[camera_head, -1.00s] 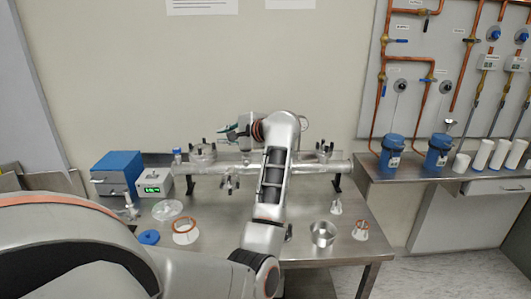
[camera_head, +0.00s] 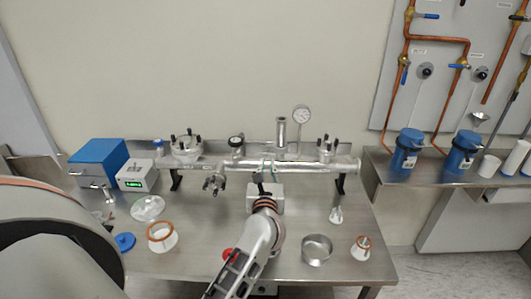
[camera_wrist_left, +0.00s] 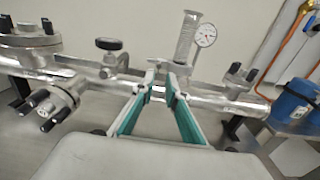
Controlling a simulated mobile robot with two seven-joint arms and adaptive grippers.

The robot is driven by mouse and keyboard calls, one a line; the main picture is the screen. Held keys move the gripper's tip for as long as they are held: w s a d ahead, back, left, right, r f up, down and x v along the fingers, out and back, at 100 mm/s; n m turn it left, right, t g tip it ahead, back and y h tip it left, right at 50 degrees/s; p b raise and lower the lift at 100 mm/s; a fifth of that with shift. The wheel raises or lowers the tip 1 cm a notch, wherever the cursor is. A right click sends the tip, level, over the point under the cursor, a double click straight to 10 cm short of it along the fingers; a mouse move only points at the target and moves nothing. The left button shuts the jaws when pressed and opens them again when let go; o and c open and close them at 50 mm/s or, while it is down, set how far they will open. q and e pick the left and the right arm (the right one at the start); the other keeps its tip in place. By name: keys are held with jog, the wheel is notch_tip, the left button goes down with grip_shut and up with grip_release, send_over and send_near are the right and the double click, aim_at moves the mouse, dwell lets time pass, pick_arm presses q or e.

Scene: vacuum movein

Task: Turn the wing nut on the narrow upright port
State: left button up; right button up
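The narrow upright port (camera_head: 281,130) is a plain metal cylinder standing on the long horizontal metal tube (camera_head: 230,165). It also shows in the left wrist view (camera_wrist_left: 187,38), ahead of and just right of the fingers. My right gripper is not in view.
A round gauge (camera_head: 302,115) stands right of the port. Clamped flanges stand at the left (camera_head: 187,147) and right (camera_head: 326,148). A side port with knobs (camera_head: 214,184) faces forward. A metal bowl (camera_head: 317,249) and orange-ringed white parts (camera_head: 161,236) sit on the table.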

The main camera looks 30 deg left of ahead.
aim_at(268, 152)
pick_arm(q)
jog(key=shift+x, duration=3.1)
grip_shut()
